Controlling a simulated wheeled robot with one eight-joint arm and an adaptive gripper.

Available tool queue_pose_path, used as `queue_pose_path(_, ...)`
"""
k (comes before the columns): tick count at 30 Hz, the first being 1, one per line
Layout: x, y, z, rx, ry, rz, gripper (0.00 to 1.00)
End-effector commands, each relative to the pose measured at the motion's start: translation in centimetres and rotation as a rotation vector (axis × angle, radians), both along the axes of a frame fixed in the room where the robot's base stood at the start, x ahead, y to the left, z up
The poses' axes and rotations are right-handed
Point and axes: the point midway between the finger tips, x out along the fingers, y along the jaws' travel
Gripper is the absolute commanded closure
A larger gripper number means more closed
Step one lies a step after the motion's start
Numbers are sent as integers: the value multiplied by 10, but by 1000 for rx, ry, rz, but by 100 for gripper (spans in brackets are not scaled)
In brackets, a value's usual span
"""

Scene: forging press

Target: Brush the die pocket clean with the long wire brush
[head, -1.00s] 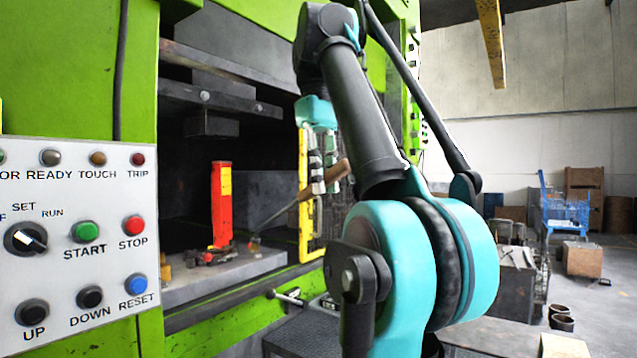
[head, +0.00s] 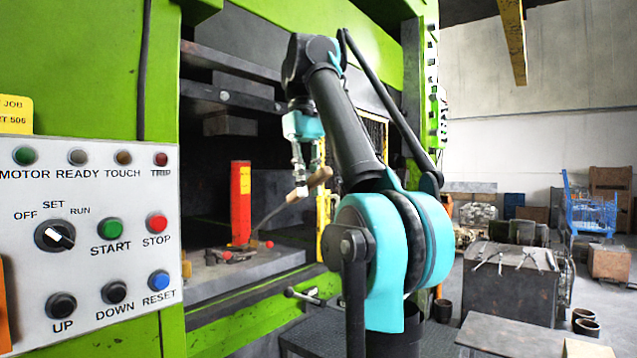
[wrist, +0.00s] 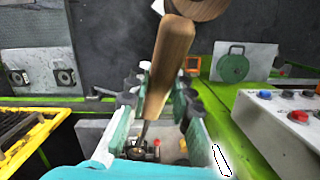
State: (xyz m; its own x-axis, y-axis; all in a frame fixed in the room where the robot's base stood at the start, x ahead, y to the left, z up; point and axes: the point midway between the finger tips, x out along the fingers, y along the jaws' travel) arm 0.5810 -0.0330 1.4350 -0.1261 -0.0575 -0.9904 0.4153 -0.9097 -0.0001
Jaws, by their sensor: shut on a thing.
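My gripper (head: 302,182) is shut on the wooden handle (head: 318,178) of the long wire brush, in front of the press opening. The thin dark shaft (head: 272,215) slants down and left from the handle toward the press bed. The brush's bristle end is too small to make out. In the wrist view the handle (wrist: 172,62) lies between the two fingers of my gripper (wrist: 158,105). The die pocket cannot be made out clearly; small red-and-dark parts (head: 228,256) lie on the grey bed (head: 205,285), and I cannot tell whether the bristles touch anything.
A red-and-yellow post (head: 240,203) stands on the bed left of my gripper. A yellow-framed guard (head: 322,222) is close on the right. The control panel (head: 90,240) is at left. A dark block with tongs (head: 508,275) stands on the floor at right.

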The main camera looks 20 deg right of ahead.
Motion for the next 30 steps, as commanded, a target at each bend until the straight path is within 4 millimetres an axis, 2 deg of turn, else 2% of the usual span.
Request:
queue_pose_path(21, 71, 33, -11, 0, 0, 1, 100)
queue_pose_path(30, 99, 45, -21, -1, 0, 1, 100)
